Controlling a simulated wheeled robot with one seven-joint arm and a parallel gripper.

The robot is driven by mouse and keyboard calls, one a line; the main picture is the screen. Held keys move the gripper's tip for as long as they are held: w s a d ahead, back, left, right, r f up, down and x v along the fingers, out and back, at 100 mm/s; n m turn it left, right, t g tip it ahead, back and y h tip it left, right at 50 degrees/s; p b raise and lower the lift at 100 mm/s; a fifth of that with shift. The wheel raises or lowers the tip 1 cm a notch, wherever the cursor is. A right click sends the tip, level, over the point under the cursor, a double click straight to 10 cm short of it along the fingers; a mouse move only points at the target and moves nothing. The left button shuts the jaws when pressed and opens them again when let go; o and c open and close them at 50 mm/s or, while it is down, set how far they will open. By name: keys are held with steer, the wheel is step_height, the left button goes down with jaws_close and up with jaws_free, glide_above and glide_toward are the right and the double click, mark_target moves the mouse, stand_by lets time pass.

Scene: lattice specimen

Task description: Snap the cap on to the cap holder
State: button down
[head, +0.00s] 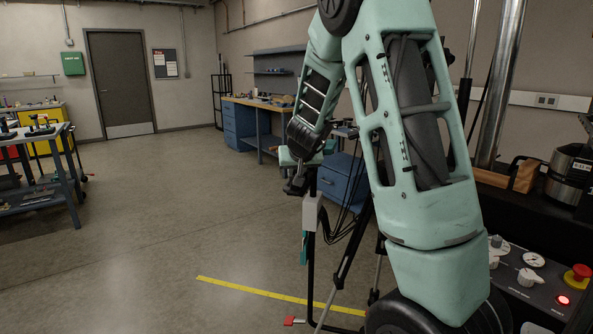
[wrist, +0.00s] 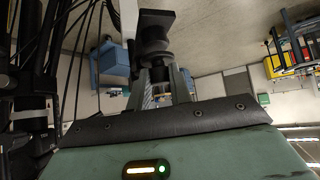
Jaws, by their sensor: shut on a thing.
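My gripper (wrist: 160,84) is shut on a dark stepped piece with a square end, which I take to be the cap (wrist: 155,32). The cap sticks out past the grey fingertips in the wrist view. In the head view my gripper (head: 293,172) hangs at the end of my mint arm near the middle, and the dark piece there is small and hard to make out. A light grey box (head: 311,216) on a black upright frame is just below and right of the gripper; contact cannot be told. I cannot identify the cap holder in either view.
A control panel (head: 531,277) with knobs and a red button (head: 577,277) stands at right, partly behind my arm. Black cables hang beside the frame. Blue workbenches (head: 233,118) stand behind, and another bench (head: 35,183) is at left. The floor at left centre is clear.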

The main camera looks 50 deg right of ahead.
steer(key=shift+s+f+b, duration=0.1)
steer(key=shift+f+b, duration=0.55)
steer(key=shift+f, duration=0.1)
stand_by(0.7)
steer(key=c, duration=0.7)
jaws_free()
steer(key=shift+r, duration=0.15)
steer(key=shift+s+a+r+p, duration=0.2)
steer(key=shift+r+p, duration=0.2)
steer(key=shift+p+v, duration=1.25)
steer(key=shift+v, duration=0.65)
steer(key=shift+s+a, duration=0.1)
